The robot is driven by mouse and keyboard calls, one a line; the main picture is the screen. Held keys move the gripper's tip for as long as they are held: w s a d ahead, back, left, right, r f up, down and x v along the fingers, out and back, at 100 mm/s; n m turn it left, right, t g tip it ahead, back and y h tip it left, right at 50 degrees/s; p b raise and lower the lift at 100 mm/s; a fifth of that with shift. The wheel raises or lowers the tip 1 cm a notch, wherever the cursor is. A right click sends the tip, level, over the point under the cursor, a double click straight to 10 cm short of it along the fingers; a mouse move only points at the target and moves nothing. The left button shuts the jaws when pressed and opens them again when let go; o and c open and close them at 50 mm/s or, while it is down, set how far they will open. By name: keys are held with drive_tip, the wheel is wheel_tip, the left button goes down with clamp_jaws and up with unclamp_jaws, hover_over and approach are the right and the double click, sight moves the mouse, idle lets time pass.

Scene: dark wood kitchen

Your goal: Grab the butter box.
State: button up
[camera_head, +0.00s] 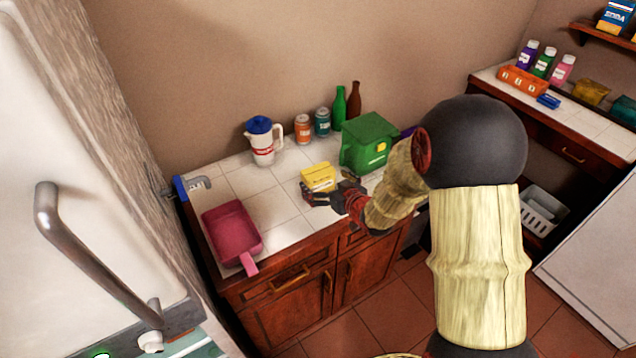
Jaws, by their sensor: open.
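The butter box, a small yellow box (318,176) with faint dark marks, lies on the white tiled counter in the head view. My gripper (306,193) is open just in front of the box, at its near side. Its fingers are small in the picture, and I cannot tell whether one touches the box. My arm comes in from the right over the counter's front edge.
The tiled counter (262,211) holds a pink dustpan-like tray (232,232) at left. Behind stand a white pitcher with blue lid (262,145), cans (303,130) and bottles (340,106). A green box (368,143) stands right of the butter box.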

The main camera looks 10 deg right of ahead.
sight(318, 173)
drive_tip(key=x, duration=0.2)
drive_tip(key=b+x, duration=0.1)
drive_tip(key=x, duration=0.2)
drive_tip(key=shift+w+d+r, duration=0.15)
drive_tip(key=shift+w+r, duration=0.15)
drive_tip(key=shift+r, duration=0.1)
drive_tip(key=c, duration=0.3)
drive_tip(key=c, duration=1.2)
drive_tip(key=shift+o, duration=0.2)
